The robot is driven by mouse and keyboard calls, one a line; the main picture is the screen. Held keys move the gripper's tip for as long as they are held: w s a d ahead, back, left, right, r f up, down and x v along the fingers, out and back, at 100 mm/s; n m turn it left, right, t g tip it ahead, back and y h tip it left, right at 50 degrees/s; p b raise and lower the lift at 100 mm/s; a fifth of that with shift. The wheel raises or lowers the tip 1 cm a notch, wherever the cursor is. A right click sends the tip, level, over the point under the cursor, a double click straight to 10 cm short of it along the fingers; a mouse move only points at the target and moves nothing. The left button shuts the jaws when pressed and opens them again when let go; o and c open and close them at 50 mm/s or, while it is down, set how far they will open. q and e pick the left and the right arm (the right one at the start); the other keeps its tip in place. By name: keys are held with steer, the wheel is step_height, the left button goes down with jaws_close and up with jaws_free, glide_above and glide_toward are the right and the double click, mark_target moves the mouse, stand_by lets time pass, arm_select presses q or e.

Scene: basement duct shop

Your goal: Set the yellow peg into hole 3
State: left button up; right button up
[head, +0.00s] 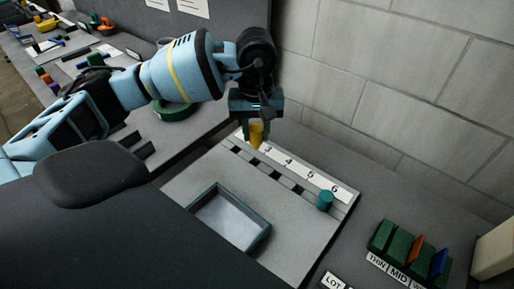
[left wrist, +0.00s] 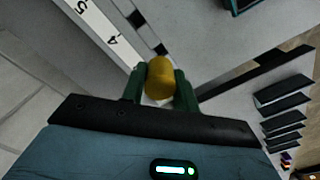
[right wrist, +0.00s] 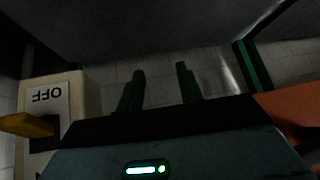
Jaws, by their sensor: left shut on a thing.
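The yellow peg (head: 256,138) is held upright by my left gripper (head: 257,127), over the back row of the grey board (head: 300,228). In the left wrist view the yellow peg (left wrist: 158,78) sits between both green fingers. Its lower end appears just above hole 3 (head: 254,161), a dark square by the label 3; the exact gap is unclear. Labels 3 to 6 show; the lower numbers are hidden behind the gripper. A teal peg (head: 325,201) stands at position 6. My right gripper (right wrist: 160,80) is open and empty, outside the head view.
A shallow teal-rimmed tray (head: 265,238) lies empty at the board's front. Green blocks (head: 382,236) with orange and blue pieces stand to the right. A block wall (head: 380,80) rises behind. An OFF switch box (right wrist: 88,95) is beside my right gripper.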

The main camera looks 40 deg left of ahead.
mark_target(255, 142)
arm_select(q)
steer(key=shift+w+a+r+n, duration=0.3)
steer(key=shift+w+a+r, duration=0.05)
steer(key=shift+a, duration=0.1)
arm_select(e)
steer(key=shift+w+r, duration=0.15)
steer(key=shift+w, duration=0.1)
arm_select(q)
steer(key=shift+f, duration=0.1)
